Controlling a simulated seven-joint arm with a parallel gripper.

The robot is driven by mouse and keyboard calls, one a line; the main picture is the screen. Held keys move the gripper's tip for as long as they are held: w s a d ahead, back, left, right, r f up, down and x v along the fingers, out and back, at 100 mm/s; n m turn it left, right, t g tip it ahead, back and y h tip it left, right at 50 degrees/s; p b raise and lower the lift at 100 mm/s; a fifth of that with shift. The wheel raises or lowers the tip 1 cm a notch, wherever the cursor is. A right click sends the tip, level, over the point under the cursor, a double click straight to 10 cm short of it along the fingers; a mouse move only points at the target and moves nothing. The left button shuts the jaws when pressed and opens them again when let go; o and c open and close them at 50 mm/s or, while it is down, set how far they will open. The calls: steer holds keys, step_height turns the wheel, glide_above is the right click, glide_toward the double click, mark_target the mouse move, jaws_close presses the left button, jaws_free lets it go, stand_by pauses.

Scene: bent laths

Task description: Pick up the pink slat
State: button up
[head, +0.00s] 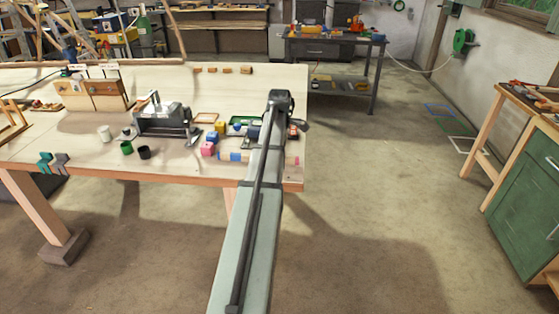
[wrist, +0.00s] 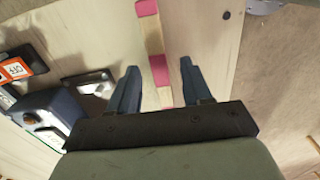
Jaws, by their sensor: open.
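The pink slat (wrist: 155,42) is a narrow pale wooden strip with pink bands. In the wrist view it runs from the top edge down between my fingers, over a pale wooden surface. My gripper (wrist: 157,67) is open, with one dark finger on each side of the slat and visible gaps to both. I cannot tell how high the fingertips are above it. The slat's lower end is hidden behind the gripper body. In the head view my arm hides the gripper; a small pinkish patch (head: 291,160) shows at the workbench's front right corner.
The workbench (head: 100,150) carries a grey machine (head: 160,119), several cups, a pink block (head: 208,149) and a blue-banded strip (head: 230,156) left of my arm. In the wrist view a dark blue device (wrist: 45,118) and a metal part (wrist: 90,83) lie left of my gripper.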

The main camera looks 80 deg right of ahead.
steer(key=shift+f, duration=0.45)
steer(key=shift+c, duration=0.2)
jaws_close()
